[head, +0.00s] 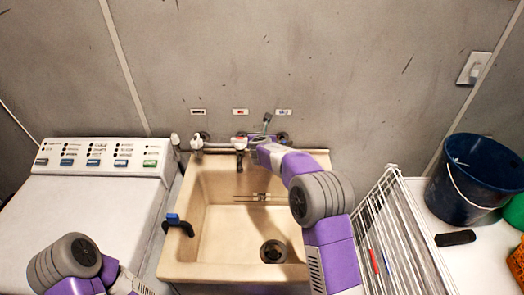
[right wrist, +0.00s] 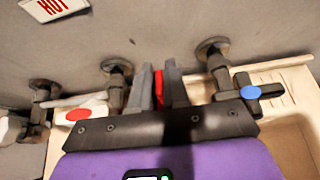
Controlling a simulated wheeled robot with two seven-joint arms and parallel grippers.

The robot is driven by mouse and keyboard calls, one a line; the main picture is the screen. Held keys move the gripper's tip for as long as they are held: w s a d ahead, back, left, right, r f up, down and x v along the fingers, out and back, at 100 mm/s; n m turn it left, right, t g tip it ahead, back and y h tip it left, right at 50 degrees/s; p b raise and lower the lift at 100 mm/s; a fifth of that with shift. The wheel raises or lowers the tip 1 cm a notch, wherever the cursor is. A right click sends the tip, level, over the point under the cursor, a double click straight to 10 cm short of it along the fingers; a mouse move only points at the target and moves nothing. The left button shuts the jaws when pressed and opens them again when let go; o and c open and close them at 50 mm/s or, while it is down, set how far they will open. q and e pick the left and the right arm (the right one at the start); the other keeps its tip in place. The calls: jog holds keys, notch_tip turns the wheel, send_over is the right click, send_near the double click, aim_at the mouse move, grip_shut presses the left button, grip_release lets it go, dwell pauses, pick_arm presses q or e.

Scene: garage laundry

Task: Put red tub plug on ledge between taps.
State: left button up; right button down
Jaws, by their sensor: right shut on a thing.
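The red tub plug (right wrist: 158,88) shows as a thin red strip in the right wrist view, between the two dark fingers of my right gripper (right wrist: 159,90). The gripper is shut on it, with its fingers pointing at the wall. In the head view my right gripper (head: 250,146) is over the back ledge (head: 215,151) of the sink, and the plug cannot be made out. A tap with a red mark (right wrist: 77,114) is left of the fingers; a tap with a blue mark (right wrist: 250,92) is right. Whether the plug touches the ledge is hidden. My left gripper is out of view.
The cream sink basin (head: 225,220) is below, with a dark drain (head: 273,251). A blue and black object (head: 178,224) sits on its left rim. A white washer (head: 90,205) stands left. A white wire rack (head: 395,230) and dark blue bucket (head: 470,180) are right.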

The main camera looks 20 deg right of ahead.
notch_tip(320, 180, down, 4)
jog(key=shift+w+f+b, duration=0.1)
jog(key=shift+f+b, duration=0.1)
jog(key=shift+b, duration=0.7)
jog(key=shift+r, duration=0.1)
jog(key=shift+f, duration=0.2)
jog(key=c, duration=1.1)
grip_release()
jog(key=shift+r, duration=0.1)
